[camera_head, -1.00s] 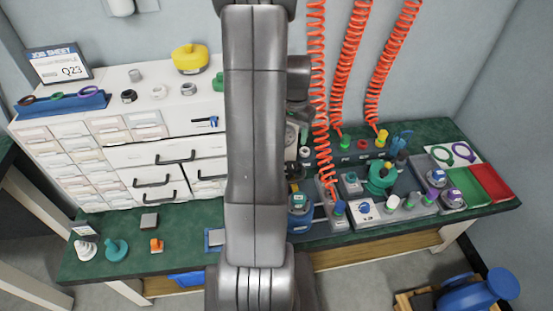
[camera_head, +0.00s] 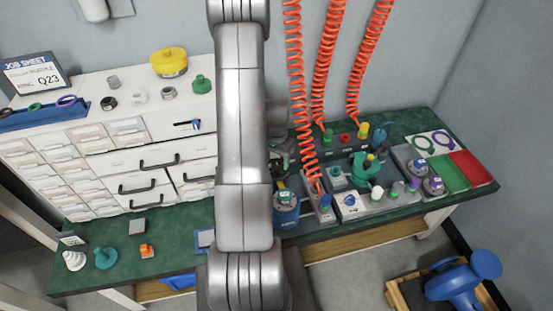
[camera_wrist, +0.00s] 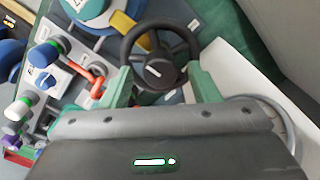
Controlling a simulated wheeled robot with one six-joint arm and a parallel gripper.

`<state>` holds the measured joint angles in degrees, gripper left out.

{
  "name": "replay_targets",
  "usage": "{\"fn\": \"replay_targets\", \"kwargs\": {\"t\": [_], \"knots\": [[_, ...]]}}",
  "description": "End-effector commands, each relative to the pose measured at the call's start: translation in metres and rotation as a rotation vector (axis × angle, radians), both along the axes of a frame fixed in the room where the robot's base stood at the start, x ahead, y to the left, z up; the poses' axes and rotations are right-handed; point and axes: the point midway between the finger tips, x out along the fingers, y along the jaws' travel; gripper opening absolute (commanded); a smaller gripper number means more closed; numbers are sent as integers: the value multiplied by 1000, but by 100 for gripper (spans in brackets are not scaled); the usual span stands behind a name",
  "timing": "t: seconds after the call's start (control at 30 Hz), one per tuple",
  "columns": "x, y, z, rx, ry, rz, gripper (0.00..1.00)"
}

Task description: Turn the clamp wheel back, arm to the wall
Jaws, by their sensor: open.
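A black clamp wheel (camera_wrist: 158,72) with a spoked rim and a pale mark on its hub stands in the wrist view, just ahead of my gripper. My gripper (camera_wrist: 163,82) is open, its two green fingers apart at the left and right of the wheel's near side. I cannot tell whether either finger touches the rim. A yellow bar (camera_wrist: 126,22) lies beyond the wheel at the left, by a round teal part (camera_wrist: 85,8). In the head view my arm hides much of the wheel's area.
A pale panel (camera_wrist: 235,75) rises close on the right. In the head view, coiled red hoses (camera_head: 325,70) hang over the bench, and white drawers (camera_head: 150,150) stand left of my arm.

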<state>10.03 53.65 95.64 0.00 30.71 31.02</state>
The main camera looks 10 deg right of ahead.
Motion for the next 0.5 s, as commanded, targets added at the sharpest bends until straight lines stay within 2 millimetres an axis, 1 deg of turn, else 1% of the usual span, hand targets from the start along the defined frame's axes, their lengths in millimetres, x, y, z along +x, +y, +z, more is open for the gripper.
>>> {"fn": "replay_targets", "kwargs": {"t": [0.1, 0.33, 0.37, 0.5], "knots": [[0, 0, -3, 0, 0, 0, 55], [0, 0, -3, 0, 0, 0, 55], [0, 0, -3, 0, 0, 0, 51], [0, 0, -3, 0, 0, 0, 24]]}}
